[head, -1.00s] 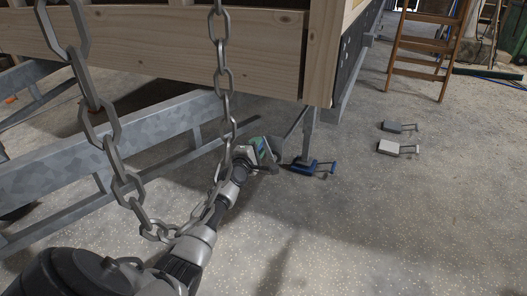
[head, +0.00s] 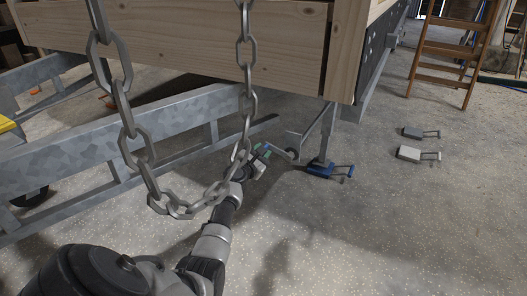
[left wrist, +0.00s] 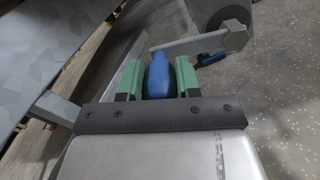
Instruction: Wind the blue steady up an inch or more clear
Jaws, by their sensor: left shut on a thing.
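A grey steady leg (head: 328,130) stands under the trailer's corner, with a blue foot (head: 322,171) that looks to be on the floor. A grey crank arm (head: 294,140) sits left of the leg and shows in the left wrist view (left wrist: 195,42). My left gripper (head: 261,156) is left of the leg, low over the floor. In the left wrist view its green fingers are shut on a blue handle (left wrist: 160,75), partly hidden by the gripper. My right gripper is out of view.
A heavy chain (head: 133,130) hangs in front of my left arm. A galvanised chassis beam (head: 100,140) lies left, under the timber wall (head: 180,35). Two grey blocks with rods, one pale (head: 410,153) and one darker (head: 412,132), lie right. A wooden ladder (head: 445,50) stands behind.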

